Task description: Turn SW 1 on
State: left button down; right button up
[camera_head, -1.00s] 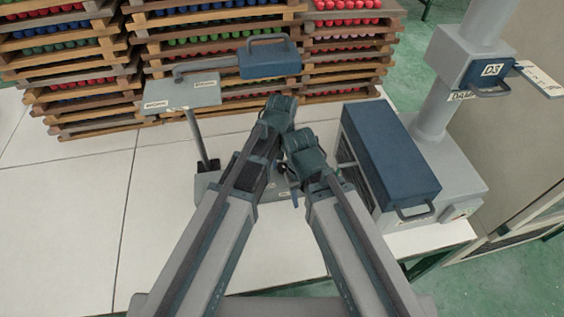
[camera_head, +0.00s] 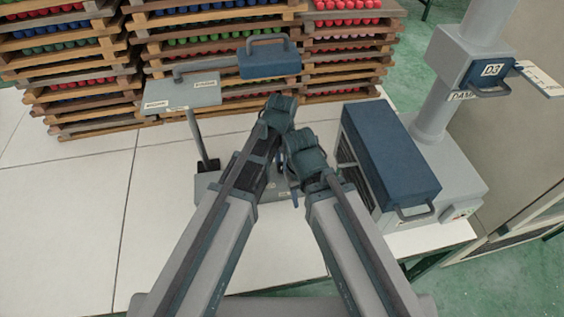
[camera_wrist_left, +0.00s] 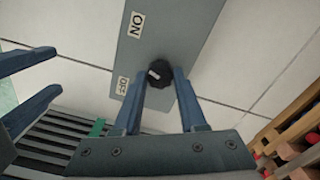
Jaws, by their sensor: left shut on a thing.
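A grey panel (camera_wrist_left: 175,30) with an ON label (camera_wrist_left: 136,24) and an OFF label (camera_wrist_left: 123,86) fills the middle of the left wrist view. A black knob (camera_wrist_left: 160,71) with a white mark sits on it. The mark is on the knob's left side in the picture, nearer OFF. My left gripper (camera_wrist_left: 161,80) is shut on this knob, one blue finger on each side. Two blue fingers of my right gripper (camera_wrist_left: 38,82) show at the left of that view, apart and empty. In the head view my arms hide most of the switch area.
A grey stand (camera_head: 183,94) with a blue-handled block (camera_head: 269,63) stands behind my arms. A blue-topped box (camera_head: 392,155) and a grey column unit marked D3 (camera_head: 491,70) are to the right. Stacked trays (camera_head: 215,30) line the back. The white tabletop (camera_head: 60,200) is clear at left.

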pick_arm(q)
jog(key=m, duration=0.4)
jog(key=shift+m, duration=0.4)
dwell(0.4)
jog(key=shift+c, duration=2.3)
grip_release()
jog(key=shift+r, duration=0.1)
notch_tip(320, 180, up, 14)
jog(key=p, duration=1.3)
jog(key=shift+f+p, duration=0.2)
jog(key=shift+p, duration=0.2)
